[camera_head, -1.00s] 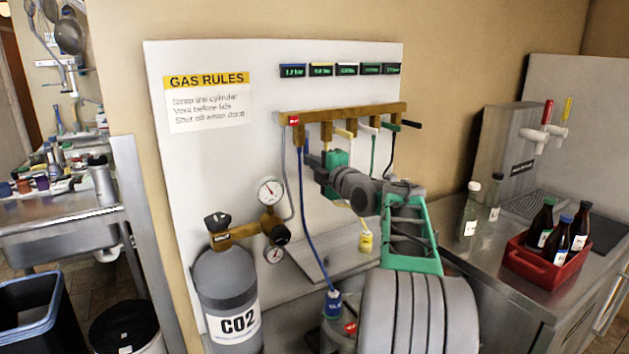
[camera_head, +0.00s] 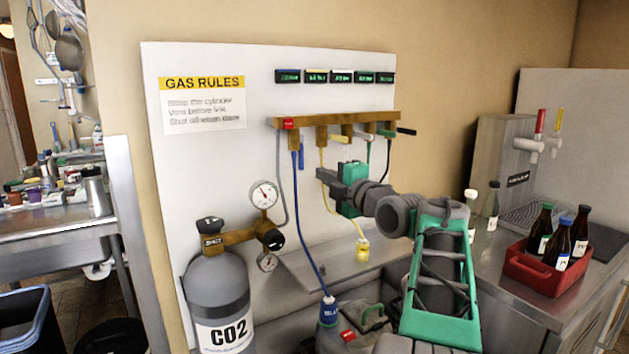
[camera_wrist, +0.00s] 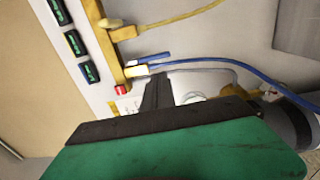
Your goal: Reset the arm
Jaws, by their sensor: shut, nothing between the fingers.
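My gripper (camera_head: 324,175) is shut and empty, just below the brass manifold (camera_head: 262,122) and in front of the white wall panel. My arm reaches up from the lower right, with a green-framed link. In the wrist view the dark fingers (camera_wrist: 157,92) are together, pointing at the manifold's underside. The blue valve handle (camera_head: 301,160) hangs down beside the blue hose, left of my gripper. The yellow handle (camera_head: 339,138) and black handle (camera_head: 406,131) stick out sideways to the right.
A CO2 cylinder (camera_head: 219,289) with gauges (camera_head: 264,195) stands left. Right, a steel counter holds a red crate (camera_head: 528,273) of bottles. A row of displays (camera_head: 340,77) is above.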

